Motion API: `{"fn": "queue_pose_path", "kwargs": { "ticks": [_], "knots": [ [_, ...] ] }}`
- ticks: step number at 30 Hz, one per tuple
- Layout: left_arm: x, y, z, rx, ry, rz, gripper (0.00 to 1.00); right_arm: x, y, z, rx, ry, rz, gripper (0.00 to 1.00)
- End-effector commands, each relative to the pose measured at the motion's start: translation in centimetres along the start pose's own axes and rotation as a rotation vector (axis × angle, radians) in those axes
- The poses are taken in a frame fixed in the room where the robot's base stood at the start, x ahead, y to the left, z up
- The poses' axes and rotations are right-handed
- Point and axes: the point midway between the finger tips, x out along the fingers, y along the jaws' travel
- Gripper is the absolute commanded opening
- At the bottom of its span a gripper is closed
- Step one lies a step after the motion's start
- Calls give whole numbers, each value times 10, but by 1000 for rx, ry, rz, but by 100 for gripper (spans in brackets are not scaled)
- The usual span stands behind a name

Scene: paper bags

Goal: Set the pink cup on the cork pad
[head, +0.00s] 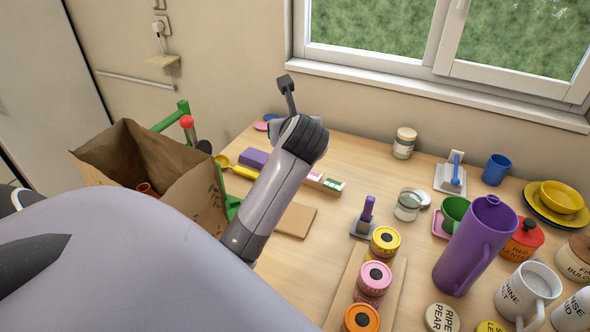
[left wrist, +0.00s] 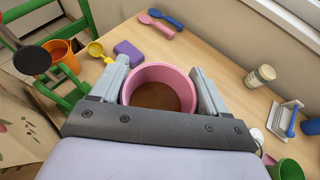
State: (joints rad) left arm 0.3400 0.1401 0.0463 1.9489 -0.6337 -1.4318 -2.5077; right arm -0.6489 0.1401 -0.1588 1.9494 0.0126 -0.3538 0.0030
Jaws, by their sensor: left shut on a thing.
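The pink cup (left wrist: 158,73) is between the two fingers of my left gripper (left wrist: 160,67) in the left wrist view, with a brown inside. The fingers are shut on its sides. In the head view my left arm hides the cup and most of the gripper. A flat tan square, which looks like the cork pad (head: 296,220), lies on the table just right of my left forearm and is partly covered by it. The pad is not visible in the left wrist view. My right gripper is in neither view.
A brown paper bag (head: 190,192) stands at left by a green chair (head: 172,118). A purple block (head: 254,158) and yellow scoop (head: 236,168) lie behind the arm. A tall purple pitcher (head: 472,250), a board with stacked tins (head: 372,278) and mugs crowd the right.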

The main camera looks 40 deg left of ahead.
Motion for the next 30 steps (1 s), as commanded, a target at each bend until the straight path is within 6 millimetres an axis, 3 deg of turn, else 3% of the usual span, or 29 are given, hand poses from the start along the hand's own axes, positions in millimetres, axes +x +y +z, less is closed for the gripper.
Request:
{"fn": "queue_pose_path", "kwargs": {
  "ticks": [15,26,30],
  "knots": [
    [55,1,-116,4,6,3,39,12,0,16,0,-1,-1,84],
    [70,1,-147,2,2,2,39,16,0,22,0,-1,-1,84],
    [80,1,-168,3,4,2,39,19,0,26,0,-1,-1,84]
  ]
}}
